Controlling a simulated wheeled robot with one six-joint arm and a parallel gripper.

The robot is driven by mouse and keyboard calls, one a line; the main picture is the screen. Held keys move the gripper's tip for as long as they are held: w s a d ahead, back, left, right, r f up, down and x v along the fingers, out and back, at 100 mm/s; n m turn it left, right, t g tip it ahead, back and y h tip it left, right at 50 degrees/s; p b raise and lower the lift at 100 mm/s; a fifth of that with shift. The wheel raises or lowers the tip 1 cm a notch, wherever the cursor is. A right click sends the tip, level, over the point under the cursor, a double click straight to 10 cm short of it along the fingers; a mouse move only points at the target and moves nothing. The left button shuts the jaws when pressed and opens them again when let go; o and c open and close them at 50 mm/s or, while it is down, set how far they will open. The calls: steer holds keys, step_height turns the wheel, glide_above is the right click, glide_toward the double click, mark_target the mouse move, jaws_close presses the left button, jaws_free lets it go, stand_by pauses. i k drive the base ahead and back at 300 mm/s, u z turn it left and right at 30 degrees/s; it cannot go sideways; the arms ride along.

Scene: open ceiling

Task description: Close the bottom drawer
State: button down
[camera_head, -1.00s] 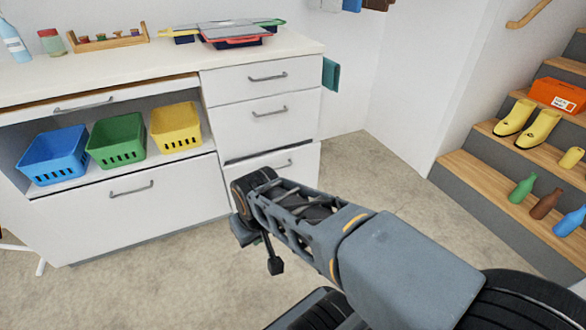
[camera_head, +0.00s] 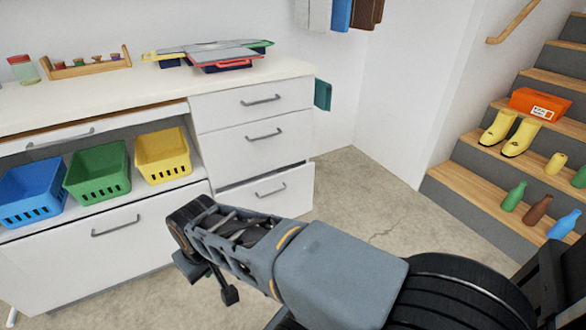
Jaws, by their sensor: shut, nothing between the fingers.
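The bottom drawer (camera_head: 293,196) is the lowest white front in the right column of the cabinet, with a grey bar handle (camera_head: 271,191). A dark gap along its top edge shows it standing slightly out from the drawer above. My arm crosses in front of its lower left part and hides that corner. My gripper (camera_head: 205,281), at the arm's far end, is low in front of the cabinet, left of the drawer handle. It is shut and empty, seen partly from behind. Whether it touches the cabinet I cannot tell.
Two closed drawers (camera_head: 262,135) are above. Blue, green and yellow baskets (camera_head: 97,172) sit on the open shelf at left, above a wide drawer front (camera_head: 75,250). Stairs (camera_head: 470,180) with boots and bottles rise at right. Floor (camera_head: 370,205) between cabinet and stairs is clear.

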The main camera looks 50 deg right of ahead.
mark_target(284, 192)
steer(key=z, duration=0.65)
steer(key=i, duration=1.1)
steer(key=z, duration=0.9)
